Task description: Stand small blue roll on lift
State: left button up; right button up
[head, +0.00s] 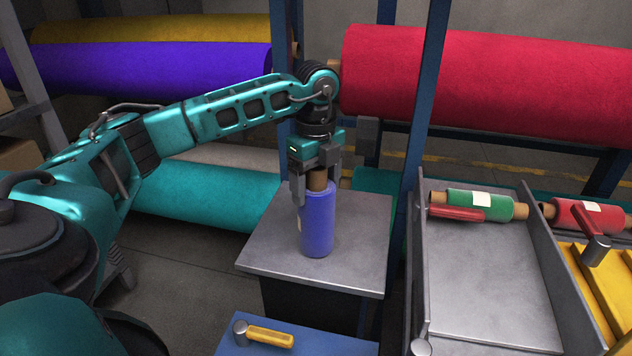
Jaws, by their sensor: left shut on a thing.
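The small blue roll (318,222) stands upright at the middle of the grey lift top (270,248). Its brown core shows at its upper end. My left gripper (318,184) points down over the roll and is shut on its upper end, one finger on each side. The roll's lower end appears to touch the lift top. My right gripper is not in view.
A blue rack post (416,130) stands right of the lift. Big rolls, including a red one (490,85), hang behind. A grey tray (480,290) at the right holds a small green roll (470,204). A yellow-handled hammer (265,336) lies on a blue surface in front.

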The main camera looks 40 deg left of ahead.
pick_arm(q)
jog(key=shift+f, duration=0.1)
jog(key=o, duration=1.2)
notch_tip(320, 180, up, 13)
jog(key=shift+f+p, duration=0.1)
jog(key=shift+p, duration=0.8)
